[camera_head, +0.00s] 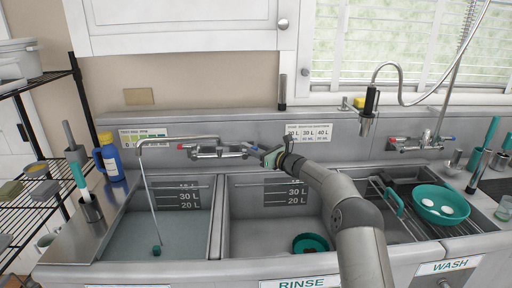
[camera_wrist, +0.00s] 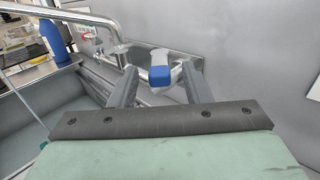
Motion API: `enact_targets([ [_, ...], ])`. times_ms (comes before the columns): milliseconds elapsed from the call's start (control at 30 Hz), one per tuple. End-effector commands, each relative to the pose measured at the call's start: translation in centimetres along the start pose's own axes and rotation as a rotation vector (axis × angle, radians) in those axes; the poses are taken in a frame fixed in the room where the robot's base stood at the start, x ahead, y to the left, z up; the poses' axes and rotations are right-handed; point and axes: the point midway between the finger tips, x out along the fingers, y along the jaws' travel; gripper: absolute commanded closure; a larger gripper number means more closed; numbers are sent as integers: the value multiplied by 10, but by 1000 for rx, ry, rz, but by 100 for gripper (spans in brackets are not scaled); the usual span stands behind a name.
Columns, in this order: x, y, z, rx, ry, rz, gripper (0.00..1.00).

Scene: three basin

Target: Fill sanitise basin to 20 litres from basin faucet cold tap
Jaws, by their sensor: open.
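The left basin (camera_head: 120,245) has pale blue-grey liquid in it, its surface near and seemingly just below the 20 L mark (camera_head: 189,205). Its front label is cut off. The basin faucet (camera_head: 215,151) is on the back wall, its spout (camera_head: 175,138) reaching left over this basin. A thin pale line (camera_head: 149,200) runs from the spout down to a small teal piece (camera_head: 157,250); I cannot tell if it is water. The blue cold tap (camera_wrist: 160,75) lies between the fingers of my gripper (camera_wrist: 157,87), which is open; contact is unclear. My gripper (camera_head: 270,158) partly hides the tap in the head view.
The middle RINSE basin (camera_head: 250,235) holds a teal bowl (camera_head: 310,243). A blue bottle (camera_head: 108,158) and brush holder (camera_head: 91,208) stand on the left ledge. The wall is close behind my gripper.

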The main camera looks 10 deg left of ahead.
Motion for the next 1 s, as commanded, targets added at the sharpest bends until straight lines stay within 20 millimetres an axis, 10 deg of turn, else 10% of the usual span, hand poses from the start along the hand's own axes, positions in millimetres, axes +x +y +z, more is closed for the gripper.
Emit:
enact_targets([
  [467, 12, 1, 0, -1, 1, 1, 56],
  [633, 12, 1, 0, -1, 0, 1, 100],
  [1000, 16, -5, 9, -1, -14, 69, 100],
])
